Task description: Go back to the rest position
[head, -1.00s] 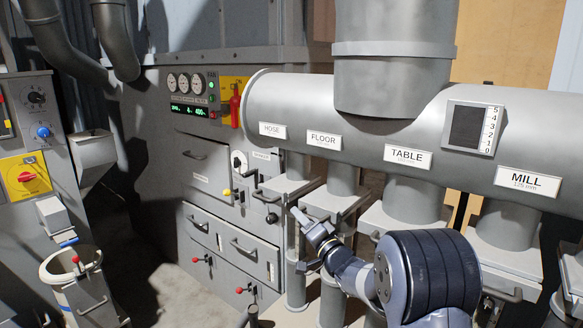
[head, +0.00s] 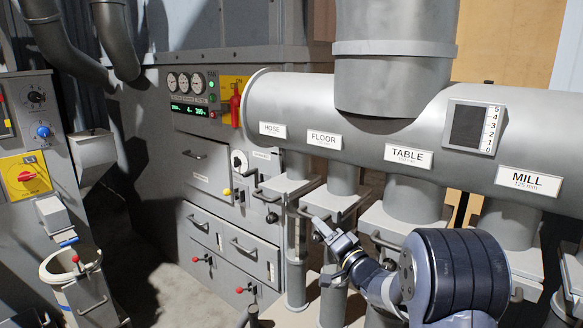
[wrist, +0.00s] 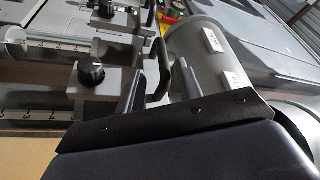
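My gripper (head: 328,232) is in front of the duct stubs, below the FLOOR label (head: 324,139) and left of the TABLE stub (head: 408,200). Its grey fingers also show in the wrist view (wrist: 158,92), standing apart. A dark curved handle (wrist: 160,68) shows in the gap between them there; I see no sign of it being gripped. My arm reaches in from the lower right of the head view.
A large horizontal duct (head: 300,95) with HOSE, FLOOR, TABLE and MILL labels runs above my arm. Slide gates with bar handles sit on the stubs below. A grey cabinet (head: 165,150) with drawers and red knobs stands left. Open floor (head: 165,290) lies before it.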

